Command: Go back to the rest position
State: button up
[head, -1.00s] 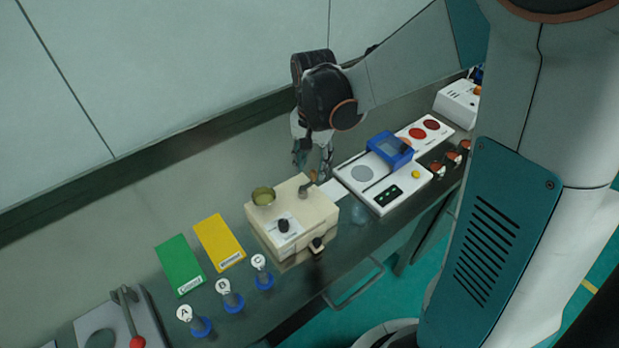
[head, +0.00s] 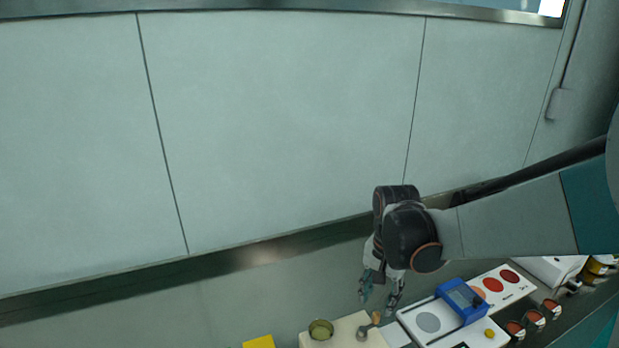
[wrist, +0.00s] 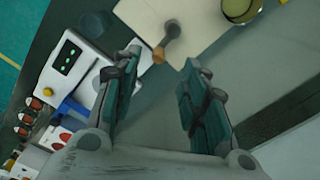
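My gripper (head: 379,296) hangs fingers-down above the bench, just behind the beige sieve machine (head: 343,334). In the wrist view my gripper (wrist: 155,95) has its two fingers well apart, with nothing between them. The beige machine (wrist: 200,30) lies just beyond the fingertips there, with its grey knob (wrist: 172,32) and a round olive-coloured cup (wrist: 241,8). The cup also shows on the machine in the head view (head: 320,329). The machine's front is cut off by the lower picture edge.
Right of my gripper stand a white device (head: 428,322) with a round grey plate, a blue box (head: 462,300) and a panel with red discs (head: 493,285). A yellow card (head: 258,342) shows at the bottom edge. The wall (head: 280,120) rises behind the bench; space above the bench is clear.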

jog(key=s+r+n+t+b, duration=0.2)
jog(key=s+n+t+b, duration=0.1)
jog(key=s, duration=0.4)
jog(key=s+r+n+t+b, duration=0.2)
jog(key=s+n+t+b, duration=0.1)
jog(key=s, duration=0.5)
jog(key=shift+d+r+n+t, duration=0.15)
jog(key=shift+r+n+t, duration=0.3)
jog(key=shift+n, duration=0.65)
